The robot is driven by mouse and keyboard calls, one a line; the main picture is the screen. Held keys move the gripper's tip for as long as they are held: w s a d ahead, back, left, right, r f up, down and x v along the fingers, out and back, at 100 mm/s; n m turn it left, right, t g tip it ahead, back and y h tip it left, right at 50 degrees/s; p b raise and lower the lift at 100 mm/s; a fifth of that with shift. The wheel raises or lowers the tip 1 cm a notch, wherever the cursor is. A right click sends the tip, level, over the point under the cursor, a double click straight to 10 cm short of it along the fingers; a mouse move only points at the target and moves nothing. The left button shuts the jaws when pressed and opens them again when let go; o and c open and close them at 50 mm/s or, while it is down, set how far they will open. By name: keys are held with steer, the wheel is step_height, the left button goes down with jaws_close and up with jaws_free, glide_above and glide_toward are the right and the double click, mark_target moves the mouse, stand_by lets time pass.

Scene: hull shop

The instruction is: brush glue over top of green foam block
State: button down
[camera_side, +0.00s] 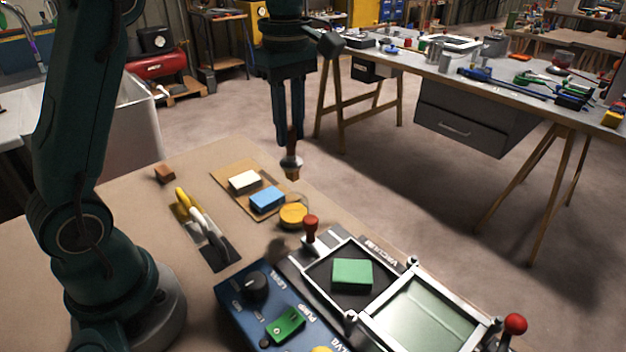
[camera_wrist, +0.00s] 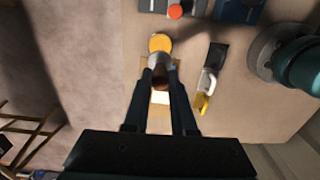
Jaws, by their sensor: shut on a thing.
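My gripper (camera_side: 290,140) is shut on a brush (camera_side: 291,166) with a brown handle and a metal ferrule, bristles pointing down. The brush hangs in the air, above and behind the round yellow glue pot (camera_side: 293,214) in the side view. In the wrist view the brush (camera_wrist: 160,75) sits between my fingers, just below the yellow pot (camera_wrist: 160,43). The green foam block (camera_side: 352,274) lies on the dark panel of the vacuum frame (camera_side: 318,262), well to the front and right of the brush. I cannot tell whether glue is on the bristles.
A white block (camera_side: 244,181) and a blue block (camera_side: 267,199) lie on a cardboard sheet beside the pot. A red knob (camera_side: 311,226) stands up between pot and frame. A blue control box (camera_side: 262,305) is in front.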

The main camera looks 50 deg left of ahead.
step_height(320, 180, up, 3)
steer(key=shift+r, duration=0.1)
steer(key=shift+d+r, duration=0.25)
steer(key=shift+d, duration=0.05)
steer(key=s+d+m, duration=0.4)
steer(key=d+m, duration=0.5)
steer(key=d, duration=0.6)
step_height(320, 180, down, 10)
steer(key=shift+w+r, duration=0.2)
steer(key=shift+r, duration=0.05)
steer(key=shift+f, duration=0.3)
stand_by(0.7)
steer(key=shift+w, duration=0.1)
steer(key=shift+w+d, duration=0.45)
steer(key=shift+d, duration=0.05)
